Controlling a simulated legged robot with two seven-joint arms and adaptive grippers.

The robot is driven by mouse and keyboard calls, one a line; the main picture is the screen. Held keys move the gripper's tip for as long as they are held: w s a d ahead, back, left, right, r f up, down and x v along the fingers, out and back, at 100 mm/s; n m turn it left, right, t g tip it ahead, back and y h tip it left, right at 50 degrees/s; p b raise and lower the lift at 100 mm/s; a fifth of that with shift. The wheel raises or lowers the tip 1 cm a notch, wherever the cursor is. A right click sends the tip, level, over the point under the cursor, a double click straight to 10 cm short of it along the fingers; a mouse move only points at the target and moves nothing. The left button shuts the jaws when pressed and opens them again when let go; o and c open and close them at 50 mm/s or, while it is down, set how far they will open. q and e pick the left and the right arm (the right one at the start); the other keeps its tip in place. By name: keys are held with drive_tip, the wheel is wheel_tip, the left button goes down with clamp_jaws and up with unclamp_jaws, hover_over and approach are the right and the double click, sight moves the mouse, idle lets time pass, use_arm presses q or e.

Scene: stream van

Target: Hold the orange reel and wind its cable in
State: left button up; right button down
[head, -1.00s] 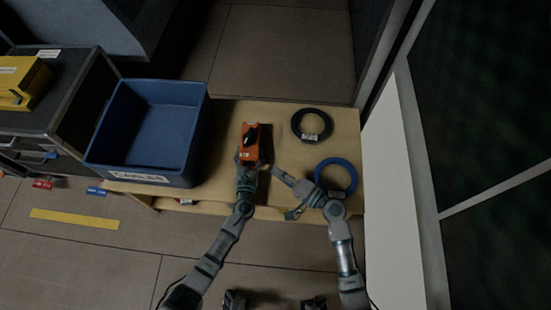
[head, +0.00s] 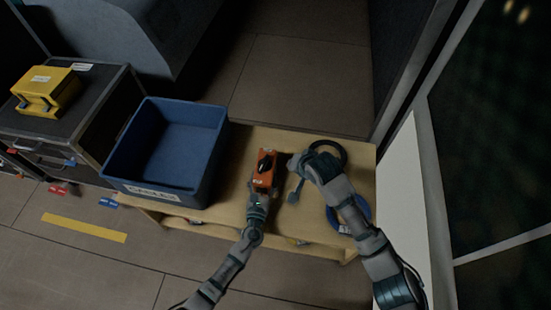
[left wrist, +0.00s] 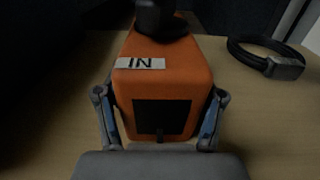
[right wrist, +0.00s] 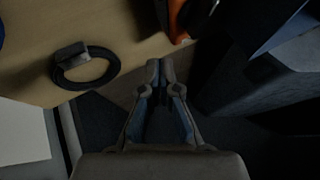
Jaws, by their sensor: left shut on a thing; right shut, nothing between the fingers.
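The orange reel (head: 264,172) stands on the wooden bench, with a black knob (head: 265,163) on top. In the left wrist view the reel (left wrist: 165,85) bears a white "IN" label and a dark square on its near face. My left gripper (head: 258,193) is shut on the reel's near end, a finger on each side. My right gripper (head: 294,163) is shut and empty, just right of the reel and apart from it. In the right wrist view its fingertips (right wrist: 160,65) are together, with the reel's orange side (right wrist: 176,20) at the top edge. I cannot make out the reel's cable.
A blue bin (head: 150,189) labelled "CABLES" stands left of the reel. A black cable ring (head: 343,149) and a blue ring (head: 333,222) lie on the bench (head: 310,235) at right, partly behind my right arm. A yellow case (head: 48,90) sits on the dark case at left.

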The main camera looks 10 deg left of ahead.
sight(270, 157)
drive_tip(key=w+a+f, duration=0.2)
drive_tip(key=a+f, duration=0.1)
drive_tip(key=w+a+f, duration=0.2)
drive_tip(key=shift+a+f, duration=0.1)
drive_tip(key=shift+f, duration=0.1)
drive_tip(key=shift+w+a, duration=0.1)
drive_tip(key=shift+a, duration=0.5)
drive_tip(key=shift+w+a, duration=0.25)
drive_tip(key=shift+a, duration=0.25)
drive_tip(key=shift+w+a, duration=0.1)
drive_tip(key=shift+w, duration=0.1)
drive_tip(key=shift+s, duration=0.1)
